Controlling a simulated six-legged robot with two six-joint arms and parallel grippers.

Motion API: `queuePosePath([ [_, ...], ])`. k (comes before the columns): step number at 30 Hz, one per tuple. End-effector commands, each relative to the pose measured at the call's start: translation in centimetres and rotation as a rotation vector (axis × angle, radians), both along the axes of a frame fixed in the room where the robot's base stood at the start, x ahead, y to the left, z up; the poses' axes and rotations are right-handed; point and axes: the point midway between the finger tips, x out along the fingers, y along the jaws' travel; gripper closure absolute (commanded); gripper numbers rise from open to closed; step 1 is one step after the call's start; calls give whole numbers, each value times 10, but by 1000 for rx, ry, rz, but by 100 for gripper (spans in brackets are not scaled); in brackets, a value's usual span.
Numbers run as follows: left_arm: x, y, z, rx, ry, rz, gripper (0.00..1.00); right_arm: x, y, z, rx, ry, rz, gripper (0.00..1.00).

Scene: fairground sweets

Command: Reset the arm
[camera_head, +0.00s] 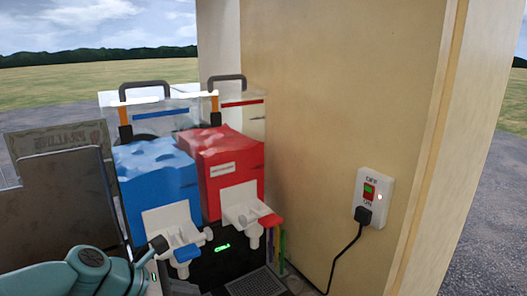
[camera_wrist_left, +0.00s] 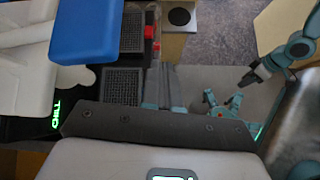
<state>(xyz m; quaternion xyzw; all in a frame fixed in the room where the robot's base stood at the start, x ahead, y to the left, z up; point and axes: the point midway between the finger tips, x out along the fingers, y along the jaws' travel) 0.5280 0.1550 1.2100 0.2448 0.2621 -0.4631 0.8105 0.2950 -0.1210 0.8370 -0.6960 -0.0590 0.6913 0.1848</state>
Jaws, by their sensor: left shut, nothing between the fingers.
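My left gripper (camera_wrist_left: 166,78) shows in the left wrist view as grey fingers, shut and empty. In that view the blue tap handle (camera_wrist_left: 85,30) and white spout parts are close by at the upper left, apart from the fingers. Another teal limb with a dark end (camera_wrist_left: 250,78) comes in from the right of the wrist view; I cannot tell whether it is my right gripper or whether it grips anything.
A slush machine has a blue tank (camera_head: 155,185) and a red tank (camera_head: 225,165), with a dark grated drip tray (camera_head: 255,284) below. A wooden wall (camera_head: 330,120) stands at the right, with a power switch (camera_head: 369,190), plug and black cord. A metal panel (camera_head: 65,205) stands at the left.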

Motion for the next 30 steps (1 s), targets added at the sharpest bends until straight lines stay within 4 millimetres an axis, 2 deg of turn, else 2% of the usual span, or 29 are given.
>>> queuePosePath([
  [5,-7,1,-76,171,-16,-115,100,0,0,0,0,1,1,57],
  [8,-21,2,-136,306,-36,-244,100,0,0,0,0,1,0,57],
  [9,-31,2,-164,369,-49,-320,100,0,0,0,0,1,0,57],
  [11,-52,1,-209,467,-76,-462,100,0,0,0,0,1,0,57],
  [12,-68,0,-238,528,-102,-572,100,0,0,0,0,1,0,57],
  [15,-113,-5,-295,639,-188,-856,100,0,0,0,0,1,0,57],
  [18,-160,-14,-335,695,-298,-1128,100,0,0,0,0,1,0,57],
  [21,-205,-26,-362,707,-435,-1373,100,0,0,0,0,1,0,57],
  [23,-232,-34,-372,697,-528,-1507,100,0,0,0,0,1,0,57],
  [24,-244,-39,-382,694,-581,-1569,100,0,0,-7,0,0,1,57],
  [25,-237,-37,-399,708,-578,-1554,100,0,0,-24,0,0,1,57],
  [26,-235,-36,-406,710,-576,-1550,100,0,0,-33,0,0,0,57],
  [30,-234,-36,-430,710,-574,-1547,100,-1,0,-58,0,2,1,57],
])
